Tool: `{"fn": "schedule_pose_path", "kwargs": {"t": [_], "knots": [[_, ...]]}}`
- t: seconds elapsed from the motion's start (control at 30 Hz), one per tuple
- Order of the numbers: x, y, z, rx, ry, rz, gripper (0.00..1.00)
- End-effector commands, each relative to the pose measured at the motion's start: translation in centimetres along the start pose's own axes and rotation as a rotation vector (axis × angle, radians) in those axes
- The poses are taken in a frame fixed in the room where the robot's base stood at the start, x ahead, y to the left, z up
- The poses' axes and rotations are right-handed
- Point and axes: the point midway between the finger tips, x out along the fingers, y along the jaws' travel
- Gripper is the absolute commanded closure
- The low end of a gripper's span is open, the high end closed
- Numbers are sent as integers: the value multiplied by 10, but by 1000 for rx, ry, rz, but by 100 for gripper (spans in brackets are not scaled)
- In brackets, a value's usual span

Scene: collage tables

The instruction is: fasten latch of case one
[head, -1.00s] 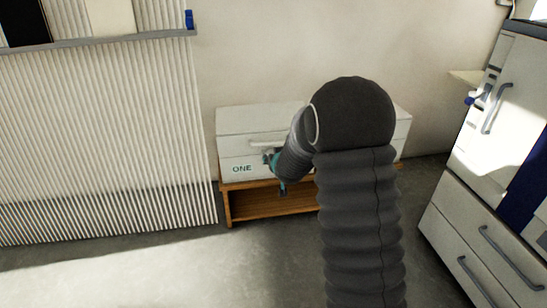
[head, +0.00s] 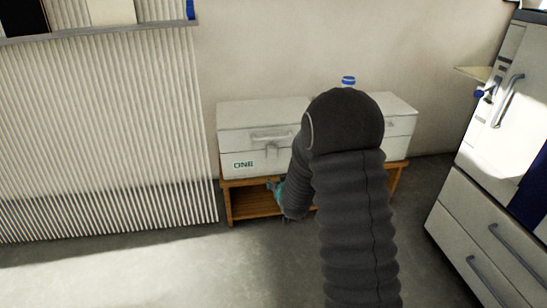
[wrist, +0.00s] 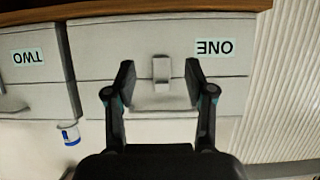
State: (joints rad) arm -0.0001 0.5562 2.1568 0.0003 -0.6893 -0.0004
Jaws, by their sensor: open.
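Case one (head: 240,141) is a white box with a closed lid, labelled ONE, on a low wooden stand. It shows upside down in the wrist view (wrist: 110,45). Its small grey latch (head: 271,151) is at the middle of the front, below the handle (head: 272,136). In the wrist view the latch (wrist: 161,69) lies across the lid seam; I cannot tell whether it is hooked. My gripper (head: 277,189) is open and empty, lower than the latch, in front of the stand. In the wrist view its fingertips (wrist: 160,76) appear either side of the latch, apart from it.
Case two (wrist: 30,65) stands beside case one, mostly hidden by my arm in the head view. The wooden stand (head: 255,205) has an open shelf. A ribbed panel (head: 100,140) is left; drawers (head: 485,230) are right.

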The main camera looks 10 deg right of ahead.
Motion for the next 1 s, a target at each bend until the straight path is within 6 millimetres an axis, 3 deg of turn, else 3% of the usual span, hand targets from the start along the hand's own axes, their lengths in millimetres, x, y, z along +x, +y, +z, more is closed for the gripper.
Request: {"fn": "schedule_pose_path", "kwargs": {"t": [0.03,0.17,0.4,0.57,0.77,1.0], "knots": [[1,0,12,0,29,0,46],[-7,0,16,0,152,0,46],[-33,0,-17,0,384,0,46],[-37,0,-31,0,450,0,46],[-20,0,-40,0,456,0,46],[19,0,-59,0,456,0,46]]}}
